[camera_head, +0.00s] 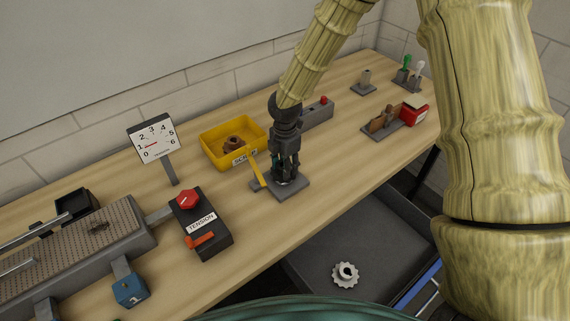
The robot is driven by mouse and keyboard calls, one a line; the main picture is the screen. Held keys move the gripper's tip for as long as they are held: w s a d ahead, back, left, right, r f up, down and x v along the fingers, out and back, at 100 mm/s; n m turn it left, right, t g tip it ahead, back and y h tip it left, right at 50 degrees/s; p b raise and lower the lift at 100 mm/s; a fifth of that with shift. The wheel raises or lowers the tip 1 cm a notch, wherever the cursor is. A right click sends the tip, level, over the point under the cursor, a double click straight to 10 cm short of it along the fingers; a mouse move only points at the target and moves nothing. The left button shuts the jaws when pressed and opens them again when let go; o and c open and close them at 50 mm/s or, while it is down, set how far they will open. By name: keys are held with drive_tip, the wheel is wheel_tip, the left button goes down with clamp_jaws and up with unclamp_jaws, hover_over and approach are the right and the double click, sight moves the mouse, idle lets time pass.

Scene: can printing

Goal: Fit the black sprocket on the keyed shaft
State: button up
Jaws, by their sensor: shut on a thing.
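My gripper (285,180) points down over a small grey base plate (300,190) near the table's front edge. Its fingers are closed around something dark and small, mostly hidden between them. I cannot tell whether this is the black sprocket, or whether it touches the base. Any keyed shaft there is hidden by the fingers. A yellow bar (256,170) stands tilted just left of the gripper. A pale toothed sprocket (345,275) lies apart on a dark surface below the table.
A yellow scrap bin (217,157) holding a brown part (233,144) stands close left of the gripper. A dial gauge (156,138) and a tension box (208,238) stand further left. Table front-right of the gripper is clear.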

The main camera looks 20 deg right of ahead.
drive_tip(key=shift+f+b, duration=0.3)
drive_tip(key=shift+f, duration=0.5)
drive_tip(key=o, duration=1.2)
drive_tip(key=shift+c, duration=0.2)
drive_tip(key=shift+r, duration=0.1)
wheel_tip(320, 180, up, 12)
